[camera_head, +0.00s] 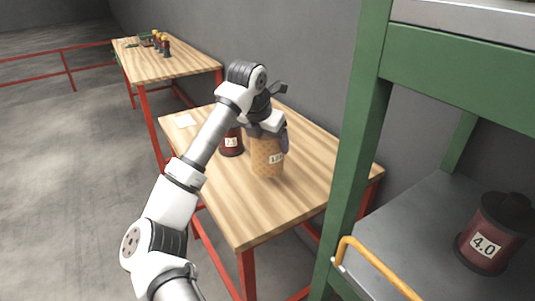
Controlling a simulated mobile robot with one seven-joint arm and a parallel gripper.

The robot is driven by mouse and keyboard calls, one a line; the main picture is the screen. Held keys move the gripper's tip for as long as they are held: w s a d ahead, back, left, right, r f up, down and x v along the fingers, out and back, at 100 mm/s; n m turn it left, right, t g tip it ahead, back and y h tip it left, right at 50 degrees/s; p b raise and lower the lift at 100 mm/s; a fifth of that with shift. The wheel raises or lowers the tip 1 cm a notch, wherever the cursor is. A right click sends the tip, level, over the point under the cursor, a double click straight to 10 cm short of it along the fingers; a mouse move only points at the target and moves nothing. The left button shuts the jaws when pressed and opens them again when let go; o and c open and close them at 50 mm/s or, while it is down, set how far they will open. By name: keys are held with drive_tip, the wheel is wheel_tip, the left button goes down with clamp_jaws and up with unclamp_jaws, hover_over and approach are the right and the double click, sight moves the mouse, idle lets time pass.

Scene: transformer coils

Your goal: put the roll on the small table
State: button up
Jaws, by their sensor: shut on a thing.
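A dark red roll (231,144) with a white label stands on the same table, just left of the tan roll, partly hidden by my arm.
A white paper (184,120) lies at the table's far left corner. The front of the table is clear. A green rack (362,130) stands at right, with a dark red roll (490,235) labelled 4.0 on its shelf. Another wooden table (175,65) with small items stands behind.

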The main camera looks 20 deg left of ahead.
drive_tip(key=shift+f, duration=2.35)
drive_tip(key=shift+f, duration=0.2)
drive_tip(key=o, duration=1.3)
drive_tip(key=shift+r, duration=0.15)
drive_tip(key=v, duration=1.2)
drive_tip(key=shift+b, duration=0.4)
